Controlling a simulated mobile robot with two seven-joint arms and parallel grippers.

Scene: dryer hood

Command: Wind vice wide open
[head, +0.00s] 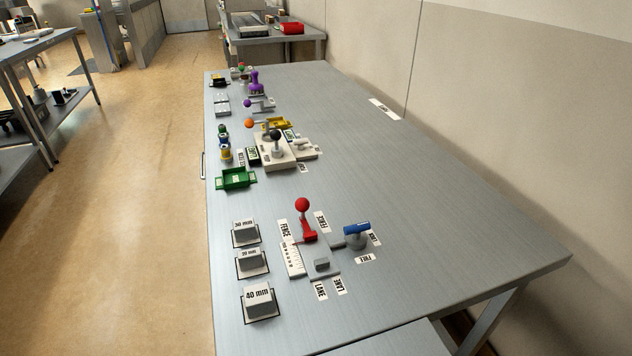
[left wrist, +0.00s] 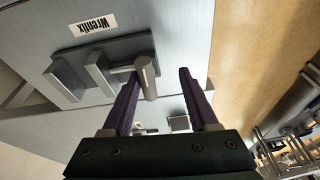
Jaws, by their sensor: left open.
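In the left wrist view a grey vice-like fixture (left wrist: 70,82) with upright jaw blocks (left wrist: 100,72) sits on a flat plate. A short grey cylinder (left wrist: 147,78), which looks like its handle, stands out on the right end. My left gripper (left wrist: 160,73) is open, with two purple fingers. The cylinder shows between the fingertips, closer to the left finger; I cannot tell whether they touch. There is a gap between the jaw blocks. I cannot pick out this fixture with certainty in the head view. Neither gripper shows in the head view.
The long grey bench (head: 430,220) holds a red-knobbed lever (head: 305,220), a blue handle (head: 356,229), several labelled blocks (head: 258,302) and a green tray (head: 236,178). Its right side is mostly bare beside the wall. A "Wrenlix"-like label (left wrist: 93,24) lies beside the fixture.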

